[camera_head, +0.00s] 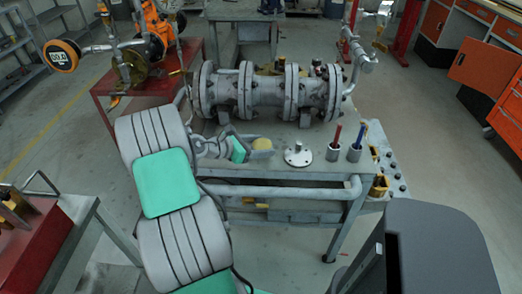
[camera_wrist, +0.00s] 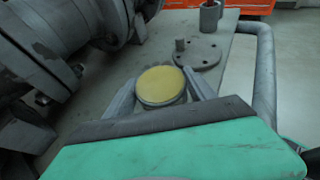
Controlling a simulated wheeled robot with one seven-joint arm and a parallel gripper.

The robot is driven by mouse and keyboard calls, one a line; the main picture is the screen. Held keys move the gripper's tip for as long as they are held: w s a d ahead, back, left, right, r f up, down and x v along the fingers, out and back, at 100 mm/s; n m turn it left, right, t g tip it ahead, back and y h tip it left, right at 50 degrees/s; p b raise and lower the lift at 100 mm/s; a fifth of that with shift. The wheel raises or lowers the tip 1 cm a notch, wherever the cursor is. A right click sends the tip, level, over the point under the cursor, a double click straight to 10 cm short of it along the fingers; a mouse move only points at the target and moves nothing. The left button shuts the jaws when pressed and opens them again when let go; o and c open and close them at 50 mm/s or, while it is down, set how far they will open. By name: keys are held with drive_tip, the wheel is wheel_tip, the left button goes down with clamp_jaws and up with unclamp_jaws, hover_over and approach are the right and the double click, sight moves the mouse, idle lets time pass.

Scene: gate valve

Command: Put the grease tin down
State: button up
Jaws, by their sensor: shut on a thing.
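The grease tin (camera_wrist: 160,84) is a short round tin with a yellow top and a grey side. In the wrist view it sits between the two grey fingers of my gripper (camera_wrist: 161,80), which are shut on it from both sides. In the head view the tin (camera_head: 262,144) shows beside the teal part of my gripper (camera_head: 254,148), over the front of the grey bench (camera_head: 325,170). The tin looks level. Its underside is hidden, so I cannot tell whether it touches the bench top.
A round flange plate with a stub (camera_head: 298,154) lies just right of the tin. Two cups holding a red tool (camera_head: 334,146) and a blue tool (camera_head: 355,147) stand further right. The large flanged valve body (camera_head: 268,90) fills the bench behind. A pipe rail (camera_head: 290,190) runs along the front.

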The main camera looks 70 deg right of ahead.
drive_tip(key=shift+f, duration=0.7)
drive_tip(key=shift+f, duration=0.15)
drive_tip(key=o, duration=1.6)
